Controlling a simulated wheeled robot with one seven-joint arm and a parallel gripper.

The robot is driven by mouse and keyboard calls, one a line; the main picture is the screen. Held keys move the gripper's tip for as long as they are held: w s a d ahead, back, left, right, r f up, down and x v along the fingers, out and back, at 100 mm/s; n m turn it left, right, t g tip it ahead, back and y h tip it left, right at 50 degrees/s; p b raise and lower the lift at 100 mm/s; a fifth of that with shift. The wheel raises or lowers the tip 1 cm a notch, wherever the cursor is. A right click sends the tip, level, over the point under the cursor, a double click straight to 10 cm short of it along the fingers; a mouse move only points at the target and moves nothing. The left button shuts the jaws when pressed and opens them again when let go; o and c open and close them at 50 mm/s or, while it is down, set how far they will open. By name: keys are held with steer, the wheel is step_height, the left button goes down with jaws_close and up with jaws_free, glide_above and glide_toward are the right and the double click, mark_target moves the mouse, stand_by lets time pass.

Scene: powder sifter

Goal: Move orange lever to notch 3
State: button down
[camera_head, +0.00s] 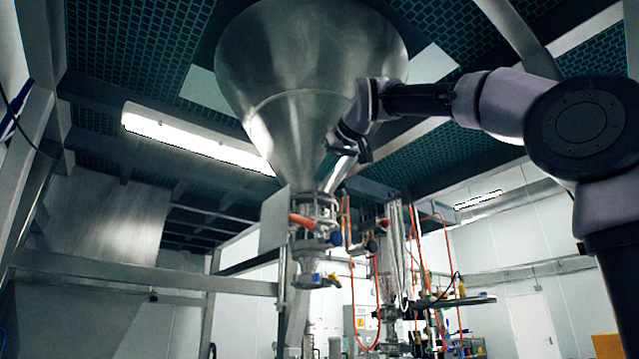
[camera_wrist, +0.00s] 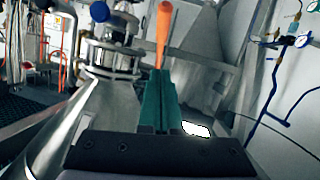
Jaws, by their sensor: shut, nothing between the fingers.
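The orange lever (camera_head: 301,220) sticks out to the left from the metal valve assembly (camera_head: 318,212) under the large steel cone. In the wrist view the orange lever (camera_wrist: 163,32) stands straight ahead of my fingertips, in line with them. My gripper (camera_head: 326,170) is in front of the lower cone, above the lever in the head view. Its teal fingers also show in the wrist view (camera_wrist: 160,78), pressed together with nothing between them. I cannot tell from the wrist view whether the tips touch the lever. Notch marks are too small to make out.
The steel cone (camera_head: 305,80) fills the space above the valve and lies close to my gripper. A flat metal plate (camera_head: 274,218) stands left of the lever. A blue knob (camera_head: 336,239), a red knob (camera_head: 384,224) and orange hoses (camera_head: 352,295) are to the right.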

glide_above(307, 220)
steer(key=s, duration=0.2)
step_height(307, 220, down, 2)
steer(key=shift+w+f, duration=0.35)
steer(key=shift+f, duration=0.3)
steer(key=shift+w+f, duration=0.4)
steer(key=shift+f, duration=0.2)
steer(key=shift+w+f, duration=0.35)
steer(key=shift+f, duration=0.3)
steer(key=shift+f, duration=0.1)
